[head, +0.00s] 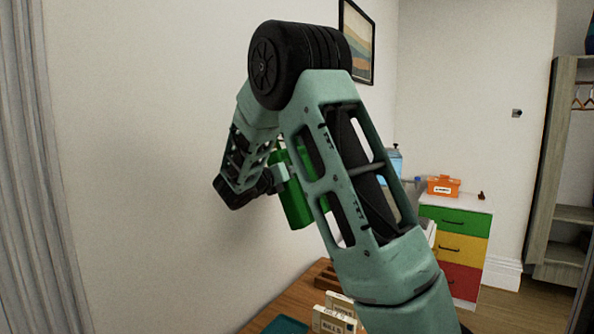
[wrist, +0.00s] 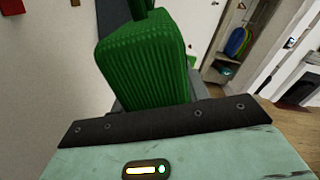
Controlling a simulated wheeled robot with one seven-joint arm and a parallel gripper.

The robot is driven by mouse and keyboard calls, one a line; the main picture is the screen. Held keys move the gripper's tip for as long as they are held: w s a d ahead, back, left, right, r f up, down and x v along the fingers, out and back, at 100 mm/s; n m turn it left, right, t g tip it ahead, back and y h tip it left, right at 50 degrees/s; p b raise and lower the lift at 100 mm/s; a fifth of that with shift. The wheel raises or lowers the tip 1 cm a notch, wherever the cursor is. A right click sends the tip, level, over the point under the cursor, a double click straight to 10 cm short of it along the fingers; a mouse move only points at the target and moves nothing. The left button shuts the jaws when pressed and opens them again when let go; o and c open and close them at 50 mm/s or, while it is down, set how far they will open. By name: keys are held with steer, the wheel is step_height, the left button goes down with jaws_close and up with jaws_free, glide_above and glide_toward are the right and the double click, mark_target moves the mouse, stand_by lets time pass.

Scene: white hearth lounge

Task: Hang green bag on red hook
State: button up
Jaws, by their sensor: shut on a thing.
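The green bag (head: 295,205) hangs from my gripper (head: 278,172) in the head view, in front of the white wall and above the wooden table. My arm partly covers the bag and the fingertips. In the wrist view the ribbed green bag (wrist: 145,65) fills the middle, with its handle running up out of the frame. My gripper is shut on the bag. A red piece (wrist: 11,6) is on the wall at the top left of the wrist view, apart from the bag. It is cut off by the frame, so I cannot tell whether it is the red hook.
A wooden table (head: 285,308) with small labelled boxes (head: 335,316) is below. A drawer cabinet (head: 455,245) bearing an orange box (head: 443,186) stands behind right. A framed picture (head: 357,42) hangs on the wall. A small yellowish piece (wrist: 75,3) shows on the wall.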

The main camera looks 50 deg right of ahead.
steer(key=w+f, duration=0.3)
steer(key=w, duration=0.7)
steer(key=shift+w+a+f+p, duration=0.15)
steer(key=shift+a+f+p, duration=0.15)
steer(key=shift+a+p, duration=0.15)
stand_by(1.0)
steer(key=shift+f, duration=0.1)
stand_by(0.5)
